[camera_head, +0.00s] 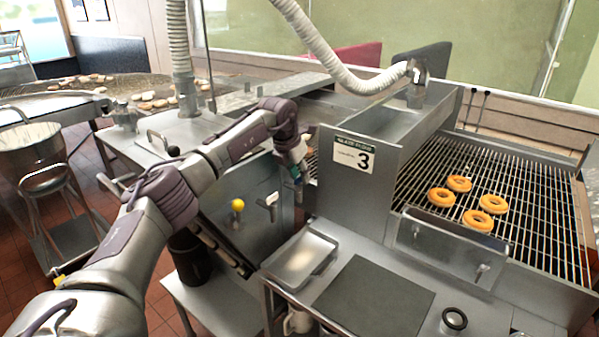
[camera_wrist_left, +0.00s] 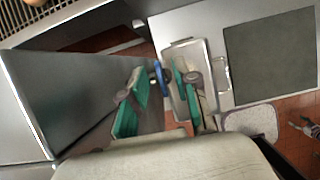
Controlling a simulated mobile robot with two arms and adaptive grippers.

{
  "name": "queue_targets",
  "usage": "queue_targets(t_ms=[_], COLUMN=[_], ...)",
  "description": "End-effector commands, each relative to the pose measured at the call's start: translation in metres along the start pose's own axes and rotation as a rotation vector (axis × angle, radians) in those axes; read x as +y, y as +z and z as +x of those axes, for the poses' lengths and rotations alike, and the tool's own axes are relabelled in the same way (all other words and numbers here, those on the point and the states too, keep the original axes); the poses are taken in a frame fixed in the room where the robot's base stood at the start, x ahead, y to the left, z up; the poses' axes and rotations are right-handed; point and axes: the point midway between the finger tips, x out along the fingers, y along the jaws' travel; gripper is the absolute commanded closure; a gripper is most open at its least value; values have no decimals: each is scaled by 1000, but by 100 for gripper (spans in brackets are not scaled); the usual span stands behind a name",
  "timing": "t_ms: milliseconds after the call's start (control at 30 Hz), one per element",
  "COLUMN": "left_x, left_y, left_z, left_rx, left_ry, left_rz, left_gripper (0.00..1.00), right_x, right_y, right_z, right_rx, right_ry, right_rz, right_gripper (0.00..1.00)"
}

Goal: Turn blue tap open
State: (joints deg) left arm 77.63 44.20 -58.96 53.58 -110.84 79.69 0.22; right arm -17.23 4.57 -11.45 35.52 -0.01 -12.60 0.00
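My left gripper (camera_head: 293,168) reaches down beside the steel machine in the head view, left of the panel with the "3" sign. In the left wrist view its two green-padded fingers (camera_wrist_left: 158,95) are apart. The blue tap (camera_wrist_left: 160,77) shows as a narrow blue piece between the fingertips, closer to the right finger. I cannot tell whether a finger touches it. In the head view a small blue bit (camera_head: 298,182) shows at the fingertips, and the rest of the tap is hidden by the gripper. My right gripper is in neither view.
A yellow knob (camera_head: 238,205) sits on the front panel, left of a metal lever (camera_head: 268,200). A steel tray (camera_head: 300,261) and a dark mat (camera_head: 374,300) lie on the bench below. Several doughnuts (camera_head: 459,184) rest on the wire rack (camera_head: 530,200) at right.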

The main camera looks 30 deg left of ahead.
Motion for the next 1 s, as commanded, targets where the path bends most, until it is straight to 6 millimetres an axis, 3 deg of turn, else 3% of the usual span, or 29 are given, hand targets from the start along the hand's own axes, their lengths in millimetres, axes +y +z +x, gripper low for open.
queue_targets(t_ms=[300,500,1000], left_x=[0,0,0], left_y=[0,0,0], left_z=[3,3,2], left_rx=[0,0,-1], left_ry=[0,0,21], left_rz=[0,0,-49], left_gripper=[70,100,100], right_x=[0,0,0], right_y=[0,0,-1], right_z=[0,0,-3], right_rx=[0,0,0], right_ry=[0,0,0], right_rz=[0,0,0], right_gripper=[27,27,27])
